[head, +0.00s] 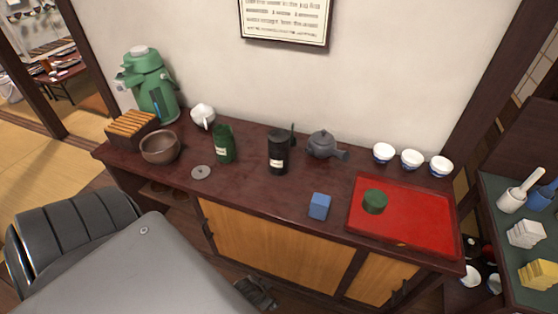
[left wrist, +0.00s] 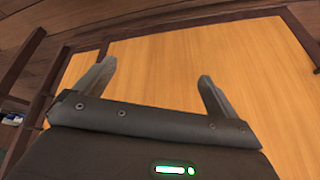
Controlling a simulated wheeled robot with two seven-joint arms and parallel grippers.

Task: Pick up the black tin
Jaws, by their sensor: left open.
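The black tin (head: 278,158) stands upright on the dark red counter top (head: 245,188), near its middle. It has a black lid and a small white label low on its front. My left gripper (head: 262,290) shows partly at the bottom of the head view, below the counter top and in front of the cabinet, apart from the tin. In the left wrist view its two fingers (left wrist: 155,85) are spread and empty before a pale wooden cabinet door (left wrist: 165,65). The tin is not in the left wrist view. My right gripper is not in view.
A green tin (head: 224,150) stands left of the black tin and a grey teapot (head: 322,144) right of it. A blue block (head: 319,206) and a red tray (head: 420,215) with a green round piece (head: 375,201) lie nearer right. A grey disc (head: 201,172) lies left.

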